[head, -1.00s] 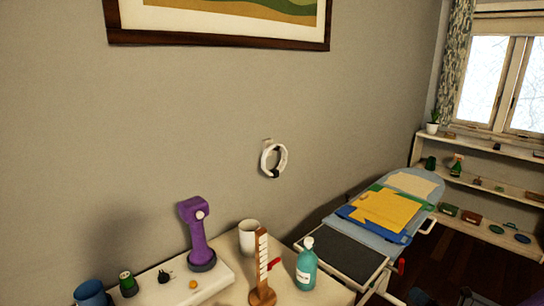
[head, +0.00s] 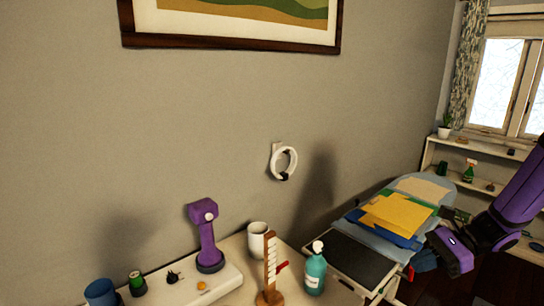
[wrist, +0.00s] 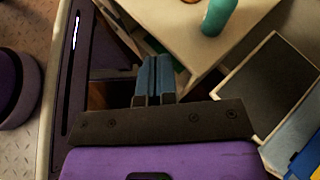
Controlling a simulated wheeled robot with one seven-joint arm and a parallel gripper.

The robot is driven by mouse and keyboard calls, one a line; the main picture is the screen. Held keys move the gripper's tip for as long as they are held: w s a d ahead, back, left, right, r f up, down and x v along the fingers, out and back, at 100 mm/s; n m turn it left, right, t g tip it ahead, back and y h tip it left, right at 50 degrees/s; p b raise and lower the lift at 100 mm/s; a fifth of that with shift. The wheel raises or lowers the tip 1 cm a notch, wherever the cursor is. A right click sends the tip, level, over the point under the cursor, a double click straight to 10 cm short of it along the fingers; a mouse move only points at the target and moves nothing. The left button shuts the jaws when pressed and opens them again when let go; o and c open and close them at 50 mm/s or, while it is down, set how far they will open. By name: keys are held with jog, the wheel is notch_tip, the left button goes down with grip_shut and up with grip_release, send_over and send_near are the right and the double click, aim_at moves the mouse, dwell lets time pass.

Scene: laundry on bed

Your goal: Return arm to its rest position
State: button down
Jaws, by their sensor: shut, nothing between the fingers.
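My gripper (wrist: 155,62) shows in the wrist view with its two blue-grey fingers close together and nothing between them. It points down beside the white table (wrist: 190,42). In the head view my purple arm enters from the right edge, in front of the ironing board (head: 345,257). The fingers are hard to make out there. Folded yellow cloth (head: 398,214) and blue cloth lie on the board, apart from my gripper in the wrist view.
A teal bottle (head: 315,272), a wooden stand (head: 270,270), a white cup (head: 258,240) and a purple device (head: 205,238) stand on the table. White shelves (head: 460,152) are at the back right. A white ring (head: 284,163) hangs on the wall.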

jog(key=s+a+r+n+t+h, duration=0.1)
jog(key=s+r+n+t+h, duration=0.1)
jog(key=s+r+n+h, duration=0.4)
jog(key=s+a+r+n+t+h, duration=0.2)
jog(key=s+r+n+h, duration=0.4)
jog(key=r, duration=1.1)
jog(key=s+n+t, duration=0.1)
jog(key=s+n, duration=0.3)
jog(key=s, duration=0.1)
jog(key=shift+r+n+t+h, duration=0.2)
jog(key=shift+n+t+h, duration=0.1)
jog(key=shift+h, duration=0.1)
